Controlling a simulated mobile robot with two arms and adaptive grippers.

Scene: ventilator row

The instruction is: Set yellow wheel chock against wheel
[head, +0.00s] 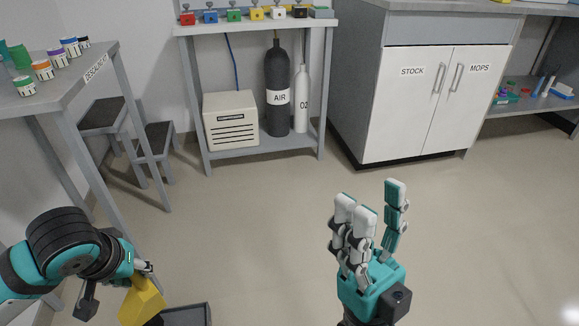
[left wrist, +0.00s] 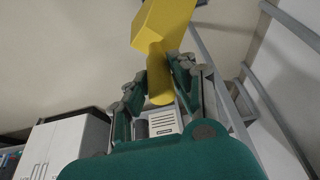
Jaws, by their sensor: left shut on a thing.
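The yellow wheel chock (head: 142,303) is at the lower left of the head view, a blocky yellow piece. My left gripper (head: 146,269) is shut on it and holds it up near a dark grey bin. In the left wrist view the chock (left wrist: 163,28) has a narrower handle-like part (left wrist: 159,80) between the fingers of my left gripper (left wrist: 158,88). My right gripper (head: 372,205) is open and empty, with its fingers pointing up over bare floor. I cannot make out a wheel in either view.
The dark grey bin (head: 208,309) is at the bottom edge, partly cut off. A table with labelled jars (head: 42,103) and grey steps (head: 155,140) stand at left. A shelf (head: 228,157) with gas cylinders (head: 277,80) and a white cabinet (head: 403,120) stand behind. The middle floor is clear.

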